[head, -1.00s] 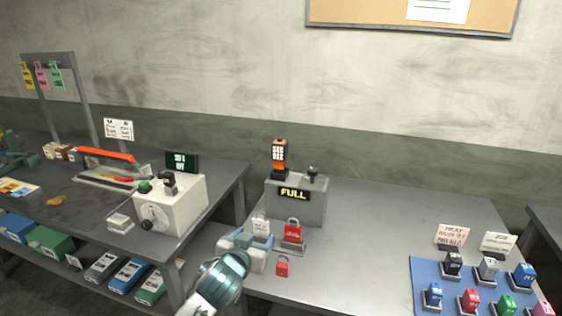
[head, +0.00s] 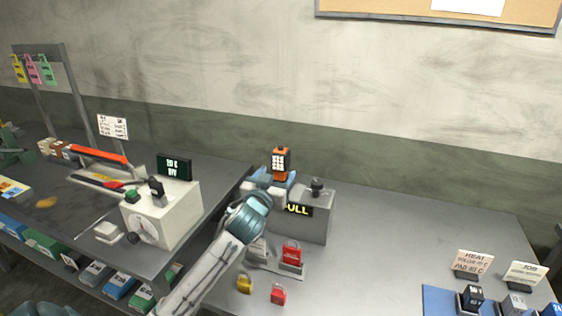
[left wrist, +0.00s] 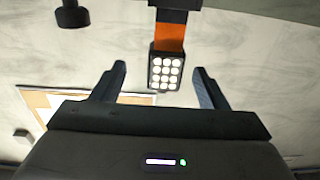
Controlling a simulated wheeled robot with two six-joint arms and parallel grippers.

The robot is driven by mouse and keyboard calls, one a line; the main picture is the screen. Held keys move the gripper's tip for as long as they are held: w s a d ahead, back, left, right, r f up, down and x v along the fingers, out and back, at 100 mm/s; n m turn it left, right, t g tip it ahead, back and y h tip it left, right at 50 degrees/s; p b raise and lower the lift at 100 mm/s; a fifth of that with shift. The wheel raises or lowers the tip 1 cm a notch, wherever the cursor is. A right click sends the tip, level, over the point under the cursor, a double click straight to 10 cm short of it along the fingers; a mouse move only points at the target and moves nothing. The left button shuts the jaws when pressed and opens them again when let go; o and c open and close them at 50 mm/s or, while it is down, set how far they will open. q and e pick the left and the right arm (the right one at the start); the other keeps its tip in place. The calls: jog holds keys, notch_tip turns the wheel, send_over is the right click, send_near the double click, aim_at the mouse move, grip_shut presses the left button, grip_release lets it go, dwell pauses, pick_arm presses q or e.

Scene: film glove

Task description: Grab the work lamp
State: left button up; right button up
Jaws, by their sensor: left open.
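The work lamp (head: 281,161) is orange and black with a lit grid of white lights. It stands upright at the left end of the grey box whose sign partly reads "ULL". My left gripper (head: 274,178) is just in front of the lamp and hides its lower part in the head view. In the left wrist view the lamp (left wrist: 167,68) appears upside down beyond and between the two spread fingers of the gripper (left wrist: 158,82). The fingers are open, and nothing is held in them. My right gripper is not in view.
The grey box (head: 312,228) carries a dark knob (head: 317,187). Red padlocks (head: 291,253) and a yellow padlock (head: 245,283) are in front of it. A white control box (head: 177,222) stands left of my arm. The tabletop to the right is mostly clear.

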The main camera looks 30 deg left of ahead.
aim_at(278, 167)
pick_arm(q)
jog(key=shift+w+a, duration=0.1)
jog(key=shift+w, duration=0.3)
jog(key=shift+w+a, duration=0.15)
jog(key=shift+w, duration=0.2)
jog(key=p+x, duration=0.1)
jog(key=x, duration=0.1)
jog(key=p+x, duration=0.2)
jog(key=shift+a+r, duration=0.1)
jog(key=shift+a, duration=0.3)
jog(key=shift+w, duration=0.25)
jog(key=shift+c, duration=0.5)
jog(key=c, duration=1.1)
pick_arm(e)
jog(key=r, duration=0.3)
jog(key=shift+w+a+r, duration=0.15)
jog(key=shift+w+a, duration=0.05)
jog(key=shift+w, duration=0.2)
